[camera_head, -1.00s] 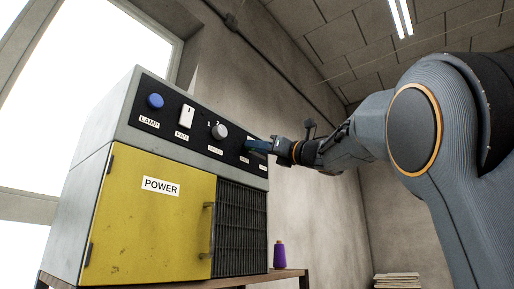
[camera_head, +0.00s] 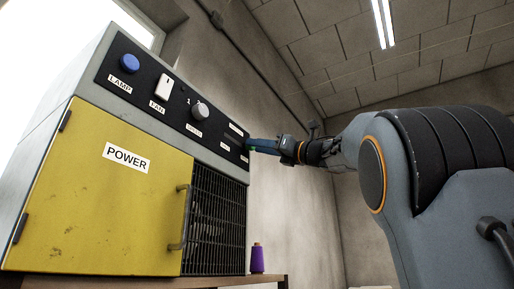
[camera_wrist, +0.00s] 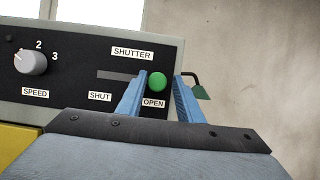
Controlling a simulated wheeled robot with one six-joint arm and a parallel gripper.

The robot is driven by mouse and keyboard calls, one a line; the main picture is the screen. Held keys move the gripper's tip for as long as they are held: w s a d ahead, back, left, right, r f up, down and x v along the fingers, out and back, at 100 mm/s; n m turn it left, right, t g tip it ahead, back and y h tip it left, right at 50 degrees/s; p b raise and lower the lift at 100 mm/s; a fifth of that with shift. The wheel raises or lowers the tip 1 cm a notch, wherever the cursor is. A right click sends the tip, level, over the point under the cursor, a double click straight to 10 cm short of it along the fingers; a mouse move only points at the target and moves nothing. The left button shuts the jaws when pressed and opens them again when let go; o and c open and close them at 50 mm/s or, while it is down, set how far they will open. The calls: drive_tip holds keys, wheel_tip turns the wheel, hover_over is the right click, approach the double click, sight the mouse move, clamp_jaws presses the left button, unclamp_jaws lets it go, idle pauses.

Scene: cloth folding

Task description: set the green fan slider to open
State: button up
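The green slider knob (camera_wrist: 157,82) shows in the wrist view at the right end of a horizontal slot (camera_wrist: 115,75) labelled SHUTTER, just above the OPEN label (camera_wrist: 153,103). The SHUT label (camera_wrist: 100,97) is at the left. My gripper (camera_wrist: 161,76) is open, with its blue fingers on either side of the knob and small gaps visible. In the head view my gripper (camera_head: 251,144) is at the right end of the control panel (camera_head: 150,120), and it hides most of the slider there. A small green piece (camera_head: 253,151) shows under the fingers; I cannot tell which part it is.
A dark hooked rod (camera_wrist: 192,75) with a green end (camera_wrist: 202,93) sticks out beside my right finger. The speed dial (camera_wrist: 30,61) is to the left. The yellow POWER door (camera_head: 105,190) is closed. A purple spool (camera_head: 257,259) stands right of the cabinet.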

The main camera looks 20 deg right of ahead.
drive_tip(key=shift+o, duration=0.7)
drive_tip(key=shift+f, duration=0.1)
drive_tip(key=b+v, duration=0.4)
drive_tip(key=v, duration=0.3)
drive_tip(key=shift+s+d, duration=0.2)
drive_tip(key=shift+s, duration=0.15)
drive_tip(key=shift+f, duration=0.1)
